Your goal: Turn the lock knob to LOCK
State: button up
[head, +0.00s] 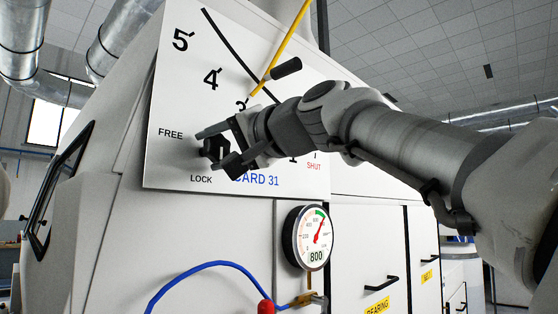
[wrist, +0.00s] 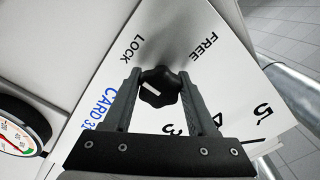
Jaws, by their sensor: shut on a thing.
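The lock knob (wrist: 160,86) is black and lobed, with a short white mark. In the head view the knob (head: 213,149) sits on the white panel (head: 168,105) between FREE and LOCK, partly covered by my gripper (head: 218,146). My gripper's fingers (wrist: 160,88) stand on both sides of the knob and are shut on it.
A yellow lever (head: 283,45) with a black handle crosses the numbered scale above my gripper. A round gauge (head: 308,238) is below the panel, with a blue hose (head: 210,265) and a red knob (head: 265,306) nearby. Doors with black handles (head: 382,284) are at lower right.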

jog(key=o, duration=1.3)
jog(key=shift+o, duration=0.2)
jog(key=b+v, duration=0.1)
jog(key=v, duration=1.6)
jog(key=shift+s+b, duration=0.25)
jog(key=shift+b, duration=0.1)
jog(key=shift+d, duration=0.15)
